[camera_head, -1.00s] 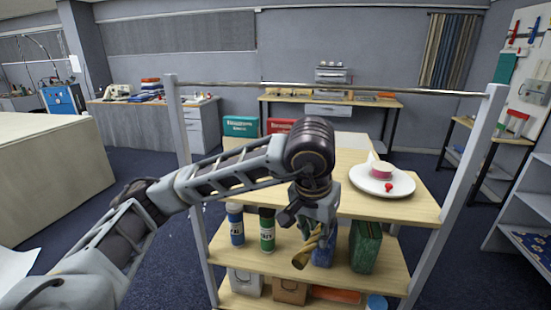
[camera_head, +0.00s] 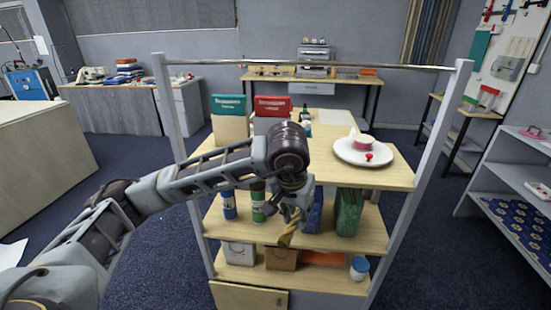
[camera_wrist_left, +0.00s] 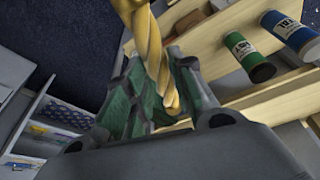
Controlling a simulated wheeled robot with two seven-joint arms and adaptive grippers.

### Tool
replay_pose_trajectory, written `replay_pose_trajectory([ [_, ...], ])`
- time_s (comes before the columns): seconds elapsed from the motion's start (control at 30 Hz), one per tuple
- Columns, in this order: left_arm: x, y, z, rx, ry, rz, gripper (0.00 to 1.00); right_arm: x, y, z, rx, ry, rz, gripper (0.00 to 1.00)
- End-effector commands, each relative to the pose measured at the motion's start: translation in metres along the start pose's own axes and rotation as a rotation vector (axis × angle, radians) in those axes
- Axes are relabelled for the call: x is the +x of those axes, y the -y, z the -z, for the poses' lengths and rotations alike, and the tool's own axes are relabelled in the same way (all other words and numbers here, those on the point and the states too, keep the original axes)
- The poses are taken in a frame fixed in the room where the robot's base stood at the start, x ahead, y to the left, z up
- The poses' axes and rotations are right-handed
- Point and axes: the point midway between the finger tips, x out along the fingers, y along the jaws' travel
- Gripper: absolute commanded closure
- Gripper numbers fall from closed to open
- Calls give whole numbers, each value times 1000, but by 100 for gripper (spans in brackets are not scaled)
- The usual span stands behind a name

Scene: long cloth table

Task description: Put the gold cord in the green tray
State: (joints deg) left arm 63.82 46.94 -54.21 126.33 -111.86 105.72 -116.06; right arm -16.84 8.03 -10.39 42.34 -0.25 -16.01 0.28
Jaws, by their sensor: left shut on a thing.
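The gold cord (camera_head: 287,237) is twisted and hangs from my left gripper (camera_head: 291,212), in front of the cart's middle shelf. In the left wrist view the cord (camera_wrist_left: 150,45) passes between the green-padded fingers of the left gripper (camera_wrist_left: 160,98), which are shut on it. The cord is clear of the shelf boards as far as I can tell. I cannot make out a green tray in either view. My right gripper is not in view.
Posts flank the cart.

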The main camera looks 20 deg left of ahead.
Motion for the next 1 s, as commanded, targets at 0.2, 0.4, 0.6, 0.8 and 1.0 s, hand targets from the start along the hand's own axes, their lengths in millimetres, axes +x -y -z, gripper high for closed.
replay_pose_trajectory([
  [0.2, 28, 10, 1, -18, 5, 5, 100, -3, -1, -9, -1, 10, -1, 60],
  [0.4, 63, 25, -1, -37, 6, 11, 100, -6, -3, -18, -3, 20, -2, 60],
  [0.6, 96, 41, -6, -50, 5, 16, 100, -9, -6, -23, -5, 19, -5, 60],
  [0.8, 127, 58, -15, -57, 4, 21, 100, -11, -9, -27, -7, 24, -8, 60],
  [1.0, 148, 70, -23, -56, 2, 24, 100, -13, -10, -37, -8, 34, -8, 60],
])
